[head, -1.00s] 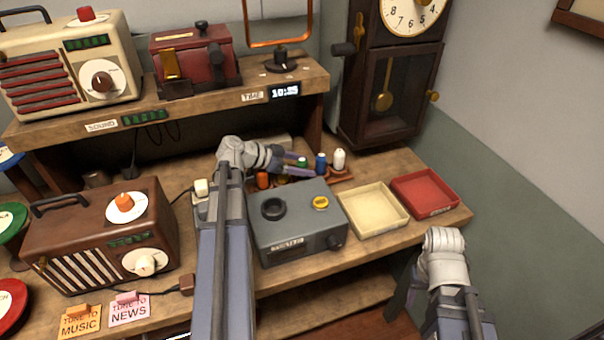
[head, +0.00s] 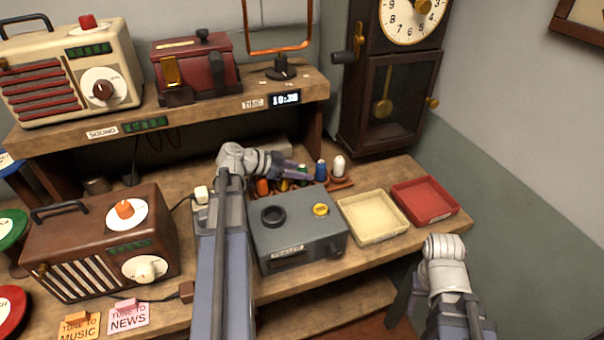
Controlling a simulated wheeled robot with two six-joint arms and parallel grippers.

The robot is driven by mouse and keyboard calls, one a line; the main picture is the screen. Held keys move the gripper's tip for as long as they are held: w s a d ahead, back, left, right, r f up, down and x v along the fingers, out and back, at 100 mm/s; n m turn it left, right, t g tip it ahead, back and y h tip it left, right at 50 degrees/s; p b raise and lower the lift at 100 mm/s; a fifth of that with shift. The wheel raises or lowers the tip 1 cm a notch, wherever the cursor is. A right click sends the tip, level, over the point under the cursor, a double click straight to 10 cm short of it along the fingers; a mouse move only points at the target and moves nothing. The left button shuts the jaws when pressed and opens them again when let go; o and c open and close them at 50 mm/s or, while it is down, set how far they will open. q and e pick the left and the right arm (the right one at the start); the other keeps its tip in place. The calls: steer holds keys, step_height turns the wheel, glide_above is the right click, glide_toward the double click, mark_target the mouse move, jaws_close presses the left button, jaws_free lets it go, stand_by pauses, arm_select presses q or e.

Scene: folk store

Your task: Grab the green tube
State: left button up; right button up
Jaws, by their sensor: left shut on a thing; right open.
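The green tube (head: 302,168) stands in the row of coloured tubes behind the grey tester box. My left gripper (head: 300,173) reaches in from the left over this row. Its fingers are closed around the green tube, and they hide most of its body. My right gripper (head: 443,250) is at the lower right, in front of the table edge and away from the tubes. It is open and holds nothing that I see; its fingers are mostly hidden behind its pale wrist.
An orange tube (head: 263,187), a blue tube (head: 320,170) and a white tube (head: 339,167) stand close by. The grey tester box (head: 300,240) is in front. A cream tray (head: 375,234) and a red tray (head: 440,213) lie to the right. A brown radio (head: 100,243) stands left.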

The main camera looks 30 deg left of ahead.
arm_select(q)
step_height(320, 180, up, 10)
steer(key=p, duration=0.9)
steer(key=shift+p, duration=0.4)
